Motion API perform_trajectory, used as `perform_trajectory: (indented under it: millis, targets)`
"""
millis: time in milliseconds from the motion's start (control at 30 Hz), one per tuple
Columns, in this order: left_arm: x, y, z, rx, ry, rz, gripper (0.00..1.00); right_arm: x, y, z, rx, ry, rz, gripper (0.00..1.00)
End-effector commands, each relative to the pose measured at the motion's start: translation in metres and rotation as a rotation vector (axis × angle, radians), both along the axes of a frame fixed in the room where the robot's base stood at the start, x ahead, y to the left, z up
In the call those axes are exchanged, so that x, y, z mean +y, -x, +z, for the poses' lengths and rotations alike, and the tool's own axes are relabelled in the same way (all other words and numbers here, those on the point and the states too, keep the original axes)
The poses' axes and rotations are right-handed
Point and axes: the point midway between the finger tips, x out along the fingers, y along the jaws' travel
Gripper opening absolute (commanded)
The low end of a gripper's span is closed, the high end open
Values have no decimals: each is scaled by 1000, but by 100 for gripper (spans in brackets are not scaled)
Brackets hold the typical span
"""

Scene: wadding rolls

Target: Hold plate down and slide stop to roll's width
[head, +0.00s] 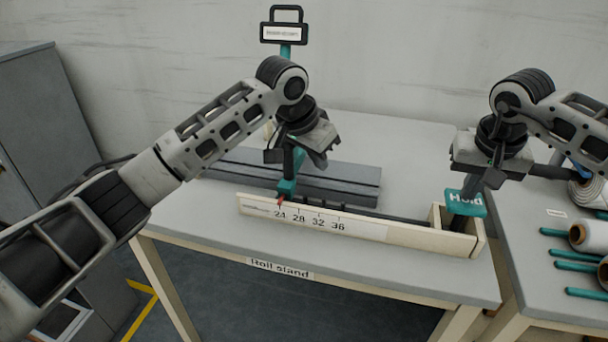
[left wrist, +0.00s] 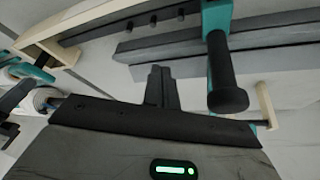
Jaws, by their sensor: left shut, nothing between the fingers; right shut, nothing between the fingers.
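The teal stop (head: 287,187) stands at the left end of the scale board (head: 350,228), its red pointer at the 24 mark. In the left wrist view the stop (left wrist: 217,50) carries a black handle (left wrist: 228,97). My left gripper (head: 291,163) is shut beside the stop. Its closed fingers (left wrist: 161,87) are empty, left of the handle in the wrist view. The teal plate marked "Hold" (head: 465,203) is at the board's right end. My right gripper (head: 491,180) is shut and empty right over the plate; whether it touches cannot be told.
A grey grooved block (head: 330,180) lies behind the scale on the roll stand table (head: 400,272). A black-framed sign (head: 284,32) stands at the back. A second table at right holds rolls (head: 590,236) and teal rods (head: 575,266).

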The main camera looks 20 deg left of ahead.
Motion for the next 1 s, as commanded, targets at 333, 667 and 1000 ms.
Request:
perform_trajectory:
  millis: [333, 667, 1000]
  targets:
    - [0, 0, 0, 0, 0, 0, 0, 0, 0, 18, -1, 1, 1, 0]
    - [0, 0, 0, 0, 0, 0, 0, 0, 0, 35, -2, 0, 1, 0]
    - [0, 0, 0, 0, 0, 0, 0, 0, 0, 53, -3, 0, 1, 0]
